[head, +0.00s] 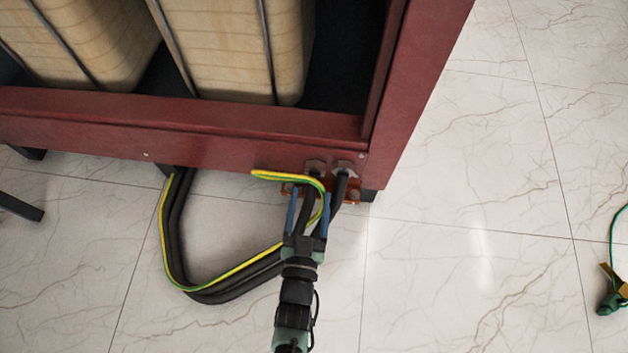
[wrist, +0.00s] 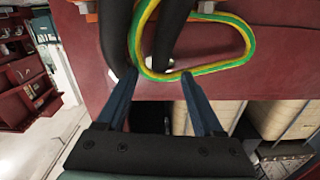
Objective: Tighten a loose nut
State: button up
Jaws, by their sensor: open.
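Two grey hex nuts or cable glands sit side by side on the lower red beam (head: 230,120) in the head view, the left nut (head: 315,166) and the right nut (head: 345,168). I cannot tell which is loose. My gripper (head: 308,205) is open just below them, its two blue fingers on either side of a black cable. In the wrist view, my gripper (wrist: 158,76) points at the red panel (wrist: 85,60), with a yellow-green wire (wrist: 222,65) and black cables (wrist: 115,35) before it. The nuts do not show clearly there.
An orange bracket (head: 353,192) sits below the nuts. Black cables (head: 205,297) loop to the left under the beam with the yellow-green wire. The tiled floor (head: 480,230) to the right is mostly clear, with a green cable end (head: 608,303) at the far right.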

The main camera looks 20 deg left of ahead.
aim_at(314, 174)
jog(key=b+x, duration=0.2)
jog(key=x, duration=0.3)
jog(key=shift+w+a, duration=0.1)
jog(key=shift+w, duration=0.2)
jog(key=c, duration=1.1)
